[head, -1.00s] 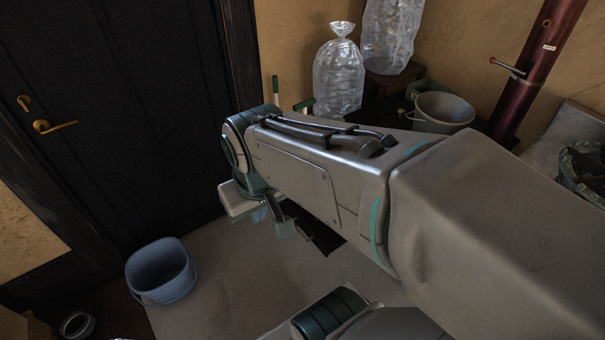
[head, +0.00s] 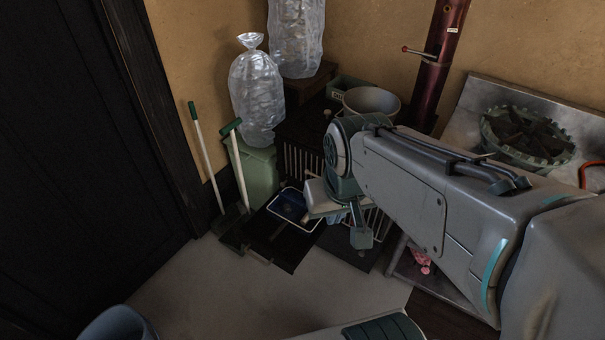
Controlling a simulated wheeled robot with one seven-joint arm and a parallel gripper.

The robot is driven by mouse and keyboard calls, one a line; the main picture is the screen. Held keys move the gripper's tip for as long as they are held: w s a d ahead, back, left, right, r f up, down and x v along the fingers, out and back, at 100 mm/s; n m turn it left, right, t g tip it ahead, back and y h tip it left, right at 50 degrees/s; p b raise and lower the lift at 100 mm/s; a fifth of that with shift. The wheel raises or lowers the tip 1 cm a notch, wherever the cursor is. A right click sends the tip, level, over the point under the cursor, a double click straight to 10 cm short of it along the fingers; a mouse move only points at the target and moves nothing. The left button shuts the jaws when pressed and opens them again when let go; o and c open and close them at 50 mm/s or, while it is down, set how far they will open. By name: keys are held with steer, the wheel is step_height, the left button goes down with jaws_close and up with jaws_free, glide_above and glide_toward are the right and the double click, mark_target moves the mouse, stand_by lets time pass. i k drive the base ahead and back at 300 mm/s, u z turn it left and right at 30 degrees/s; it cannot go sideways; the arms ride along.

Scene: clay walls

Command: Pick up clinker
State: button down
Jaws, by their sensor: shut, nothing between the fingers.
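My gripper (head: 361,236) hangs at the end of my arm right of the picture's middle. It is shut and empty, in front of a dark slatted stand. No piece stands out clearly as clinker. Dark chunky pieces (head: 522,128) lie in a green-rimmed round basket (head: 552,160) on a metal counter at the right, well apart from my gripper; I cannot tell whether they are clinker. My arm hides part of the stand and the counter's front.
A white bucket (head: 371,101) and clear bags (head: 257,95) are behind. A blue bucket (head: 117,325) is at the lower left. The pale floor in front is clear.

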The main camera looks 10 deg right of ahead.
mark_target(286, 209)
steer(key=k, duration=0.6)
steer(key=u, duration=0.4)
steer(key=i, duration=1.8)
steer(key=z, duration=1)
steer(key=i, duration=0.25)
steer(key=z, duration=0.3)
